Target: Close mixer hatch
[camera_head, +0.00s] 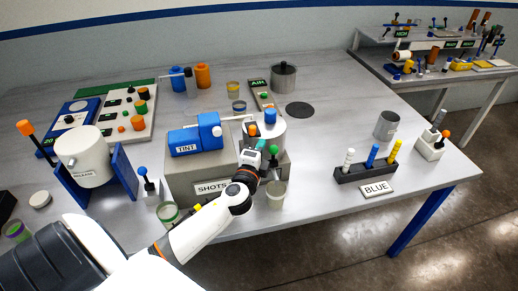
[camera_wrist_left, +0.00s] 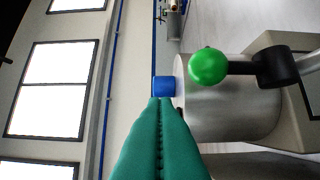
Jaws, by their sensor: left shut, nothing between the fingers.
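A silver drum (camera_head: 265,135) stands on the grey block labelled SHOTS. A blue knob (camera_head: 270,117) is at its top, and a green ball handle (camera_head: 274,149) is at its near side. In the left wrist view the drum (camera_wrist_left: 232,108), blue knob (camera_wrist_left: 163,86) and green ball on a black arm (camera_wrist_left: 208,67) appear close. My left gripper (camera_head: 261,145) is at the drum's near side; its teal fingers are shut and empty in the wrist view (camera_wrist_left: 160,105), tips just by the blue knob. Contact is unclear. I cannot tell which part is the hatch. My right gripper is not in view.
A blue TINT unit (camera_head: 197,135) stands left of the drum. A cup (camera_head: 276,194) stands close to my left wrist. A black rack with coloured pegs (camera_head: 366,172) is to the right. The table's right middle is mostly clear.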

